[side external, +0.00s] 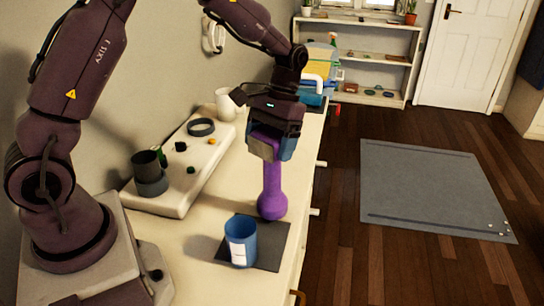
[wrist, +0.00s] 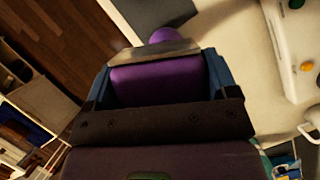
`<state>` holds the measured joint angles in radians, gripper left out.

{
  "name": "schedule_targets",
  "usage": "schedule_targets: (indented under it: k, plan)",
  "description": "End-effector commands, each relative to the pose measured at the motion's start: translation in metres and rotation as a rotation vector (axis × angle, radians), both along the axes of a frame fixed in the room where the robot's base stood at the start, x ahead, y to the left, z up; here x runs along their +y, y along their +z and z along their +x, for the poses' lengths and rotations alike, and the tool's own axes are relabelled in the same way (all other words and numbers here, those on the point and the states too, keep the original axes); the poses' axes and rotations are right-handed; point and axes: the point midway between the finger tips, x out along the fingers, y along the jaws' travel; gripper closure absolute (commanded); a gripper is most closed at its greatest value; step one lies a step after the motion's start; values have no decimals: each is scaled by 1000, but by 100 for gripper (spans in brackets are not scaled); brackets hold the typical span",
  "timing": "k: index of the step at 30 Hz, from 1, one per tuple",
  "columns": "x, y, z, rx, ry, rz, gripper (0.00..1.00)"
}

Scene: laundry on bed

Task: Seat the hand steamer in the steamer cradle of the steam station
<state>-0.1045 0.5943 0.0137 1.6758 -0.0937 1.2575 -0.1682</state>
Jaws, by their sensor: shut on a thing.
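The purple hand steamer (side external: 271,185) is upright in my gripper (side external: 273,152), with its round end down. In the wrist view its purple body (wrist: 155,82) fills the space between the blue fingers (wrist: 155,75). The lower end is over the back edge of the dark mat; I cannot tell whether it touches. The white steam station (side external: 190,165) lies left of the gripper along the wall. It has an empty dark ring (side external: 201,128) at its far end and a dark cup (side external: 148,163) in a holder at its near end. I cannot tell for sure which is the cradle.
A blue cup with a white label (side external: 240,243) stands on the dark mat (side external: 270,254), just in front of the steamer. A white mug (side external: 225,104) stands beyond the station. Stacked coloured things (side external: 318,75) are at the counter's far end. The near counter (side external: 185,240) is partly clear.

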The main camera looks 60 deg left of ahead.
Motion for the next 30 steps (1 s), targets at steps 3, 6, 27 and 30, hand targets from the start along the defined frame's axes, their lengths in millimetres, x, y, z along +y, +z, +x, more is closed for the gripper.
schedule_targets:
  k: [3,6,27,30]
  plan:
    - [21,2,10,-1,204,0,87]
    - [41,3,17,-1,395,0,87]
    - [197,31,45,-4,1792,-6,87]
    - [221,37,44,-5,1986,-8,87]
